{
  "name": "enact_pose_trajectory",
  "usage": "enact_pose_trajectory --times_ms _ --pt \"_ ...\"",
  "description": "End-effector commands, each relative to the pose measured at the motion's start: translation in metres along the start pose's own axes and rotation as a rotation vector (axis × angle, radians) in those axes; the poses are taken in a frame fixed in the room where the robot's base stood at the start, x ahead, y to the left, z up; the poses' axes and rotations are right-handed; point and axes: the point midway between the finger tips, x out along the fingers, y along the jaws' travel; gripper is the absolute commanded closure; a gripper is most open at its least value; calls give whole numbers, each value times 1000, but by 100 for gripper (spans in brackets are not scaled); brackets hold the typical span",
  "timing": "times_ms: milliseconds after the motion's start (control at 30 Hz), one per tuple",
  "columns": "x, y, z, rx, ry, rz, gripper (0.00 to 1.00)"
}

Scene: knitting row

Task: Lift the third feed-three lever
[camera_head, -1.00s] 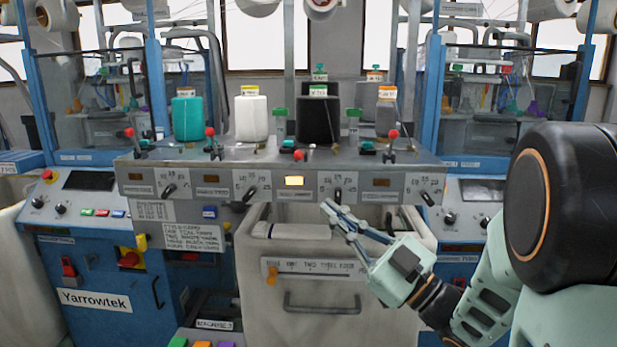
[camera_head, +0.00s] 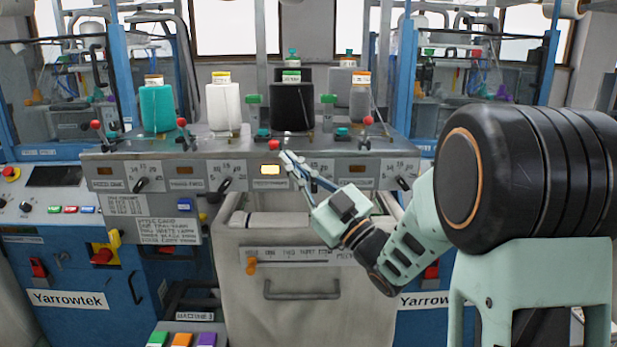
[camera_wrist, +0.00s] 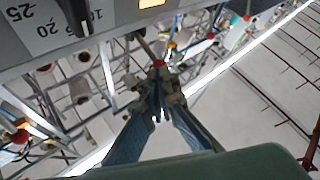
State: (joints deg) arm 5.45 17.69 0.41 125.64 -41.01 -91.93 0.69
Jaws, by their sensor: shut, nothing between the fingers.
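The third lever has a red knob (camera_head: 274,145) on the front console, above the lit yellow lamp (camera_head: 270,170). It sits lower than the knobs of the first lever (camera_head: 97,124), second lever (camera_head: 181,122) and fourth lever (camera_head: 368,120). My gripper (camera_head: 286,157) is shut and empty, its blue fingers pointing up and left. Its tips are just right of and below the third knob; I cannot tell whether they touch. In the wrist view, the fingertips (camera_wrist: 158,72) meet close to a rod and a reddish knob, partly hidden.
The grey console (camera_head: 215,168) carries black dials (camera_head: 225,184) along its front. Teal, white and black yarn cones (camera_head: 291,107) stand behind the levers. A pale bin (camera_head: 300,225) with a handle is below. Blue machine frames stand at both sides.

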Motion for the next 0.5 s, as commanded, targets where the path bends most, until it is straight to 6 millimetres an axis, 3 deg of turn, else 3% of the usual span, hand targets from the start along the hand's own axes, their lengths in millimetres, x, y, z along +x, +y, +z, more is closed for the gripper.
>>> enact_pose_trajectory --times_ms 200,500 --pt "17 0 0 0 -1 -1 100" --pt "19 0 0 0 -1 0 100"
